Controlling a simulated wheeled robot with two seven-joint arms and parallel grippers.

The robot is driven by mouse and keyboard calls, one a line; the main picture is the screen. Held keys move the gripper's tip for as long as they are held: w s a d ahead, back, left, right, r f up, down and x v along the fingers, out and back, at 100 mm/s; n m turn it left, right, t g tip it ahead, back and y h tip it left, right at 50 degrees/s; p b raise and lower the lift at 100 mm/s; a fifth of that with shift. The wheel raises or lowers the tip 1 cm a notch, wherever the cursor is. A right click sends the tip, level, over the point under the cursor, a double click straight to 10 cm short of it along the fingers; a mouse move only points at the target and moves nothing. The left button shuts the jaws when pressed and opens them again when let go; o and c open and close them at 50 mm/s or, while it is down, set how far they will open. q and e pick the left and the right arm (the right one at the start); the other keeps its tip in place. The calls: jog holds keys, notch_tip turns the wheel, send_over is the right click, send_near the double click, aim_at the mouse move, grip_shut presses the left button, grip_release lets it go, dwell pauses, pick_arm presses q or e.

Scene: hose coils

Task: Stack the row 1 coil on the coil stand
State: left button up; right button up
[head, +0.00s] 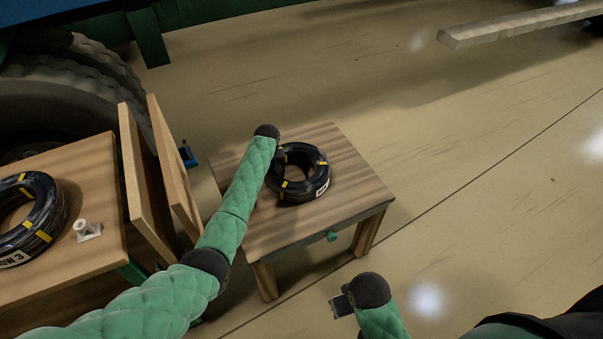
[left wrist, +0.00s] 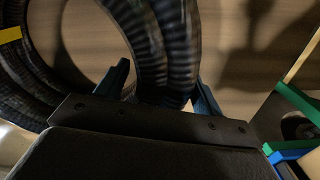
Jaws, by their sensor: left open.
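A black hose coil (head: 317,174) with yellow bands lies flat on a small wooden table (head: 345,205). Its white label is too small to read surely. In the head view my left arm reaches over the coil's left side and its end hides the gripper's jaws. In the left wrist view my left gripper (left wrist: 160,92) is open, with one finger inside the ring and one outside, astride a section of the coil (left wrist: 150,40). My right gripper (head: 343,303) is low and right of the table, empty-looking, its jaws unclear. I cannot identify the coil stand surely.
A wooden bench (head: 95,165) at left holds a coil labelled ROW 3 (head: 45,225) and a small white peg (head: 87,230). Upright boards (head: 135,170) stand between bench and table. A large tyre (head: 60,95) is behind.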

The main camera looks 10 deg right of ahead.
pick_arm(q)
jog(key=shift+p, duration=0.75)
dwell(0.8)
grip_shut()
jog(key=shift+w+r, duration=0.1)
jog(key=shift+r, duration=0.05)
jog(key=shift+r+p, duration=0.65)
jog(key=shift+p, duration=0.25)
dwell(0.7)
jog(key=shift+r+p, duration=2.95)
jog(key=shift+p, duration=0.15)
